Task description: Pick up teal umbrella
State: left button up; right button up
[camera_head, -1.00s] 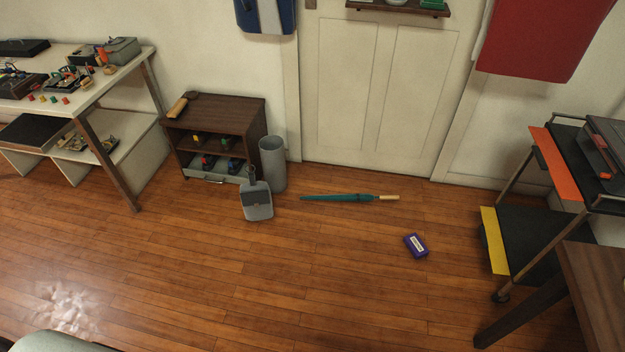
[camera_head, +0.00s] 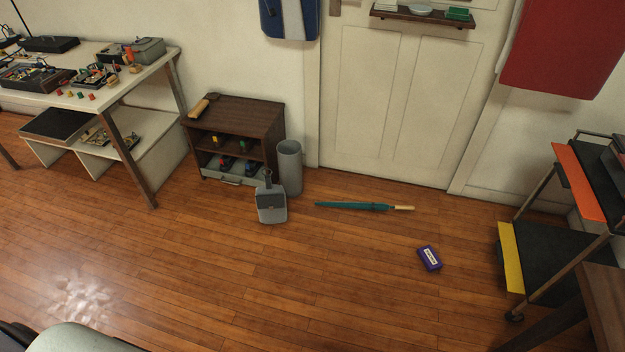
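The teal umbrella (camera_head: 352,206) lies closed on the wooden floor in front of the white door. Its light wooden handle (camera_head: 404,208) points to the right and its tip points left, towards the grey bin. Nothing touches it or covers it. Neither of my grippers shows in the head view.
A grey bin (camera_head: 289,168) and a grey dustpan (camera_head: 271,202) stand left of the umbrella, beside a brown cabinet (camera_head: 239,117). A purple box (camera_head: 429,258) lies on the floor to its right front. A black cart (camera_head: 548,262) stands at right. The floor in front is clear.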

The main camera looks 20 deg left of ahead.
aim_at(380, 206)
jog(key=i, duration=1.3)
jog(key=j+u, duration=0.05)
jog(key=j, duration=0.05)
